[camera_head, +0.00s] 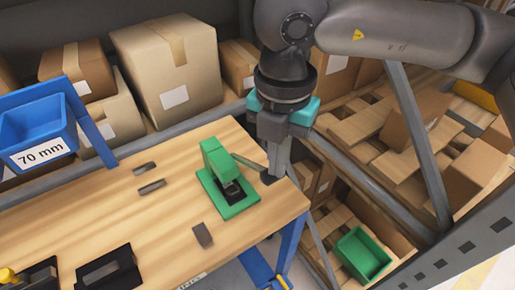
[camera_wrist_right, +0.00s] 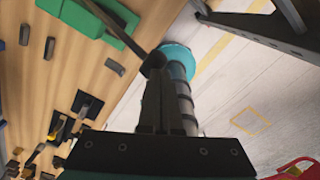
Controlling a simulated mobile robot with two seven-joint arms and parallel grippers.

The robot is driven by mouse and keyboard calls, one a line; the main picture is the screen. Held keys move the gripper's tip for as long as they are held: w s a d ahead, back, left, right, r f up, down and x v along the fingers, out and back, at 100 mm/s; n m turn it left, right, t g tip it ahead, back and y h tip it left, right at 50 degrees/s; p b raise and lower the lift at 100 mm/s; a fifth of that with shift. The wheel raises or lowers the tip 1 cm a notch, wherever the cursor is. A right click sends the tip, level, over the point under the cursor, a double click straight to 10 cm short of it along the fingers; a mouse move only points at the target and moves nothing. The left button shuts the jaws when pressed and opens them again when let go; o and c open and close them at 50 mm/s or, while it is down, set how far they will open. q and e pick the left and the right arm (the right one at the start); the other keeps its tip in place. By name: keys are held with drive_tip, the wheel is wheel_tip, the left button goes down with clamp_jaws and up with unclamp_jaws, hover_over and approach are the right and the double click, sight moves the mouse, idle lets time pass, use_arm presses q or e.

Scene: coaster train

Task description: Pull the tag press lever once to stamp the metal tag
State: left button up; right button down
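The green tag press (camera_head: 216,160) stands on the wooden table near its right end. Its lever (camera_head: 250,163) sticks out to the right and slopes down to a dark knob. My right gripper (camera_head: 271,176) reaches down from above, its fingertips at the knob. In the right wrist view the lever (camera_wrist_right: 128,40) runs to the dark knob at the tips of my right gripper (camera_wrist_right: 155,72), whose fingers are close together on it. A black part sits on the press base; I cannot tell whether a tag lies in it. My left gripper is out of view.
Several small grey pieces (camera_head: 202,235) lie loose on the table (camera_head: 130,225). A black holder (camera_head: 108,270) is at the front left. A blue bin (camera_head: 33,128) hangs at the left. Cardboard boxes (camera_head: 170,70) stand behind; a green bin (camera_head: 363,255) is low right.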

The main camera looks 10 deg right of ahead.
wheel_tip(320, 180, up, 7)
drive_tip(key=p, duration=0.3)
drive_tip(key=shift+f, duration=0.15)
idle(0.3)
idle(0.5)
